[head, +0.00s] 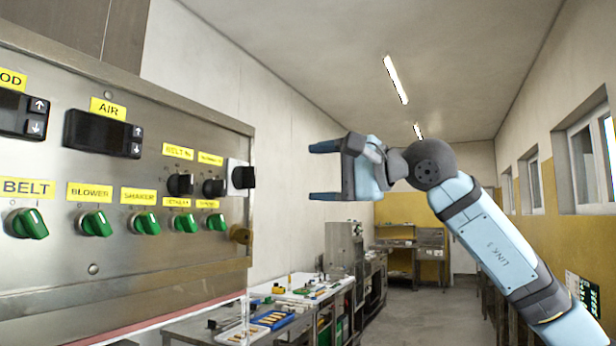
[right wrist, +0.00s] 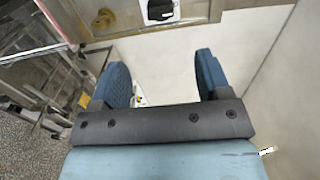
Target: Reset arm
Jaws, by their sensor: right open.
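My right gripper (head: 322,172) is open and empty in the middle of the head view, in the air to the right of the control panel (head: 60,160). Its two blue fingers point left toward the panel's right edge, apart from it. In the right wrist view, the open fingers (right wrist: 158,75) show with nothing between them, and a black knob (right wrist: 160,10) on a plate lies beyond them. My right arm (head: 500,245) reaches in from the lower right. My left gripper is not in view.
The panel carries green switches (head: 95,223), black knobs (head: 181,184) and small displays (head: 103,133). Benches with trays (head: 272,319) stand below and behind it. A corridor floor (head: 420,325) is open at the back. Windows (head: 590,160) line the right wall.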

